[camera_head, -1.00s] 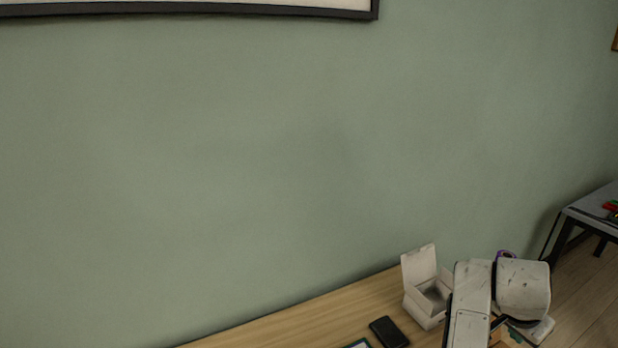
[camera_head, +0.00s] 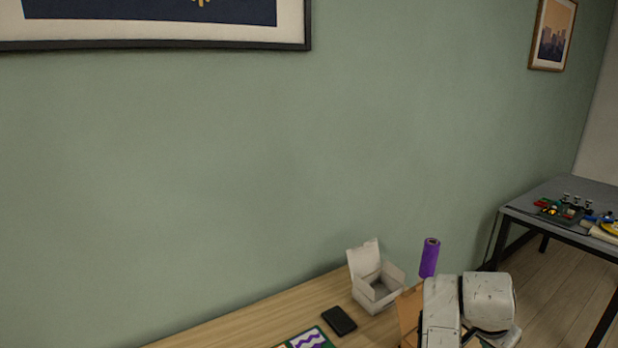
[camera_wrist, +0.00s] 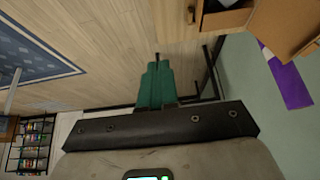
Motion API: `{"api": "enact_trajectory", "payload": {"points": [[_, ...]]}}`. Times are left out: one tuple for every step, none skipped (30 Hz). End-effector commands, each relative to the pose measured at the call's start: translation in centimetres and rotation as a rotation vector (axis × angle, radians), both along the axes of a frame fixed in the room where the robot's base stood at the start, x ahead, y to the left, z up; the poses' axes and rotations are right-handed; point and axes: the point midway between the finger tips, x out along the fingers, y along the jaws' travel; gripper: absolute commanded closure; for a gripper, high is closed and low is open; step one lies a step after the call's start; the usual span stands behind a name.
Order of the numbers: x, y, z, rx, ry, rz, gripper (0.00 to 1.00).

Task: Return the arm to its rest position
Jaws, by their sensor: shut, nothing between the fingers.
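My arm (camera_head: 468,310) shows at the lower right of the head view, over the right end of the wooden table (camera_head: 240,325). Its white, scuffed links are bent there. My gripper (camera_wrist: 154,68) shows in the wrist view with its green fingers closed together and nothing between them. It points out over open wooden floor, apart from any object. The fingertips are not visible in the head view.
On the table are an open white box (camera_head: 378,288), a black flat device (camera_head: 339,321) and a brown carton (camera_head: 408,312) with a purple roll (camera_head: 430,258) upright near it. A grey table (camera_head: 550,190) with tools stands right. A blue rug (camera_wrist: 32,52) lies on the floor.

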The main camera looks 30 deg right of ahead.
Motion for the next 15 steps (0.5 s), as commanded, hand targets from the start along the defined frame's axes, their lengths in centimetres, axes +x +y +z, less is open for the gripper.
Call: {"api": "enact_trajectory", "payload": {"points": [[0.0,0.0,0.0,0.000,0.000,0.000,1.00],[0.0,0.0,0.0,0.000,0.000,0.000,1.00],[-0.1,0.1,-0.1,-0.002,0.004,0.009,1.00],[-0.2,0.2,-0.2,-0.006,0.008,0.018,1.00],[-0.2,0.2,-0.2,-0.008,0.010,0.027,1.00],[-0.3,0.3,-0.4,-0.009,0.015,0.040,1.00],[-0.4,0.4,-0.5,-0.012,0.019,0.051,1.00],[-0.4,0.5,-0.5,-0.013,0.022,0.063,1.00],[-0.5,0.6,-0.7,-0.015,0.027,0.077,1.00],[-0.6,0.7,-0.8,-0.018,0.031,0.086,1.00],[-0.7,0.9,-0.9,-0.019,0.035,0.100,1.00],[-0.8,1.0,-1.1,-0.021,0.041,0.118,1.00],[-0.9,1.2,-1.2,-0.024,0.047,0.133,1.00],[-1.0,1.4,-1.4,-0.025,0.053,0.149,1.00],[-1.1,1.6,-1.6,-0.028,0.060,0.172,1.00]]}}
